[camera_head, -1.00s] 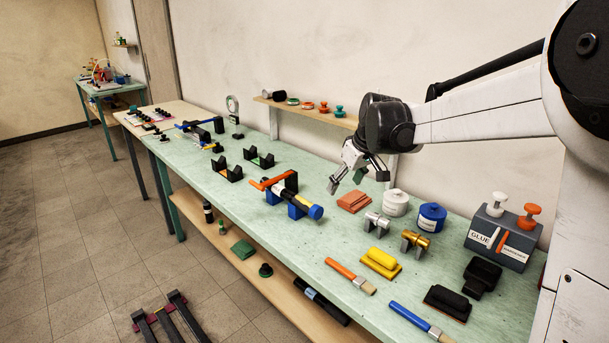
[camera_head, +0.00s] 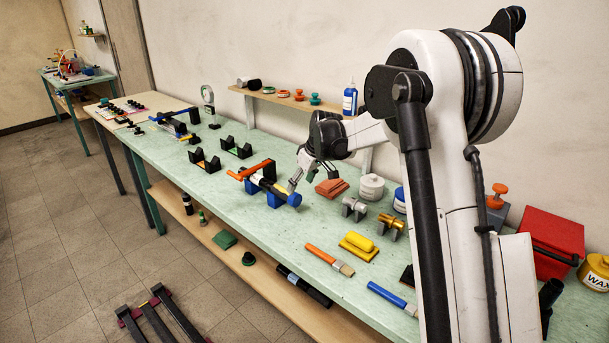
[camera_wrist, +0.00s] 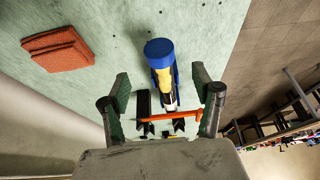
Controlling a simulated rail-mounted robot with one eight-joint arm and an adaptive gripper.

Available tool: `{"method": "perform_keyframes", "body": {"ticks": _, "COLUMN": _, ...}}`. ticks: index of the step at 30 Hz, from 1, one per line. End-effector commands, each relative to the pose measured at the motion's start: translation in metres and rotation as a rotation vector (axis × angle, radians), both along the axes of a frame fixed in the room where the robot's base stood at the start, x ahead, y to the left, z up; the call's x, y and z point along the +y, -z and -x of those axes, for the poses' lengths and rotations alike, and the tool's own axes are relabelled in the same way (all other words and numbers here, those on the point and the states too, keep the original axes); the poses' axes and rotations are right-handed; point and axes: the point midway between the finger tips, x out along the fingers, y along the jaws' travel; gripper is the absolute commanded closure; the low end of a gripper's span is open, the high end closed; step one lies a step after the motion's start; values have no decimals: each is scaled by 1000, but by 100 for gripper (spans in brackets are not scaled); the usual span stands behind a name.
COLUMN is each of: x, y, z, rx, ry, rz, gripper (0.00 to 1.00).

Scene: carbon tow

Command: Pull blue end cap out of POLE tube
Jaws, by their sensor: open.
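The blue end cap (camera_head: 294,200) sits on the near right end of a tube (camera_head: 271,186) that lies in a clamp with blue supports and an orange handle (camera_head: 250,170). In the wrist view the blue cap (camera_wrist: 159,50) is at top centre, with the yellow and white tube (camera_wrist: 165,84) running down from it. My gripper (camera_head: 294,180) is close beside the cap end in the head view. Its two fingers (camera_wrist: 160,92) are open and empty, and the cap lies between and beyond them in the wrist view. I cannot read any label on the tube.
Black cradles (camera_head: 236,147) stand to the left on the green bench. A shelf (camera_head: 270,98) runs along the wall behind. The bench in front of the clamp is clear.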

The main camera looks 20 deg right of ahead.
Motion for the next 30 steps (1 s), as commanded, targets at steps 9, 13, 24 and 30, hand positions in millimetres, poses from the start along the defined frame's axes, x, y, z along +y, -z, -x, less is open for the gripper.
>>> {"method": "perform_keyframes", "body": {"ticks": 9, "x": 11, "y": 49, "z": -17, "rx": 0, "ry": -1, "rz": 0, "gripper": 38}}
{"method": "perform_keyframes", "body": {"ticks": 13, "x": 14, "y": 63, "z": -22, "rx": 0, "ry": 0, "rz": 0, "gripper": 38}}
{"method": "perform_keyframes", "body": {"ticks": 24, "x": 17, "y": 75, "z": -26, "rx": 0, "ry": 0, "rz": 0, "gripper": 38}}
{"method": "perform_keyframes", "body": {"ticks": 30, "x": 17, "y": 75, "z": -26, "rx": 0, "ry": 0, "rz": 0, "gripper": 47}}
